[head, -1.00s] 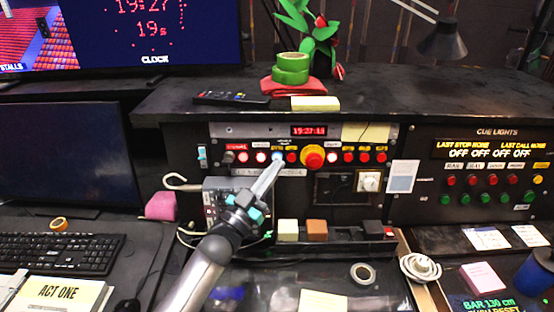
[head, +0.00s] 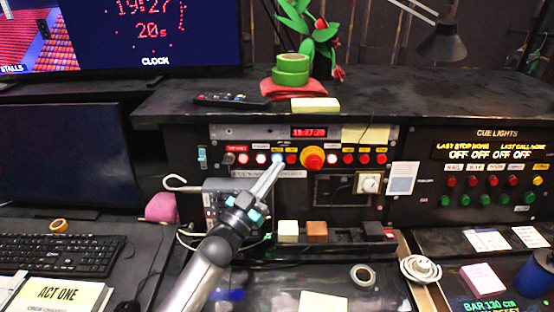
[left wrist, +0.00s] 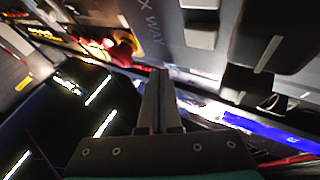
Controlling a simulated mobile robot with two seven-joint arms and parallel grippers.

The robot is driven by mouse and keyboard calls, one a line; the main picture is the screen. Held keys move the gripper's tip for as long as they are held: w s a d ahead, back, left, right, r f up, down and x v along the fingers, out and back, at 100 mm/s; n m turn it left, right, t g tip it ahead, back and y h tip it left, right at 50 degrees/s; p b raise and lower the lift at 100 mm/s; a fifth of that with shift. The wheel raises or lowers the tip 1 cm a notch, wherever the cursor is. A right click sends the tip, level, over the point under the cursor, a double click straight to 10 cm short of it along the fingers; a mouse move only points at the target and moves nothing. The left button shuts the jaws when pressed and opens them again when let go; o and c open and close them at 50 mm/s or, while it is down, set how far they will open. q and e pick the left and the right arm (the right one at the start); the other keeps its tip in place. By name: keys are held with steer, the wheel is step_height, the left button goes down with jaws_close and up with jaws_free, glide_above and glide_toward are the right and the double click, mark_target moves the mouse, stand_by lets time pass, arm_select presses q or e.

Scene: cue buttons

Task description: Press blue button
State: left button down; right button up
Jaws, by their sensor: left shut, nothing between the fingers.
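A row of small buttons runs along the panel in the head view. A pale blue lit button (head: 277,157) sits in this row, left of the big red mushroom button. My left gripper (head: 279,166) is shut and empty, its tips just below and overlapping the lower edge of the blue button in the picture. I cannot tell whether the tips touch it. In the left wrist view the shut fingers (left wrist: 158,82) point toward the panel; the blue button cannot be made out there. My right gripper is not in view.
The big red mushroom button (head: 312,158) on a yellow base is close to the right. A red button (head: 291,157) lies between. A cue lights panel (head: 488,170) is at the right. A small grey box (head: 211,207) stands left of my gripper.

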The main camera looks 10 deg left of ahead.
arm_select(q)
steer(key=shift+w, duration=0.15)
stand_by(0.7)
steer(key=shift+w+b, duration=0.2)
steer(key=shift+b, duration=0.1)
steer(key=shift+w+a, duration=0.15)
steer(key=shift+w, duration=0.05)
stand_by(0.5)
steer(key=shift+w+r+b, duration=0.15)
steer(key=shift+b, duration=0.15)
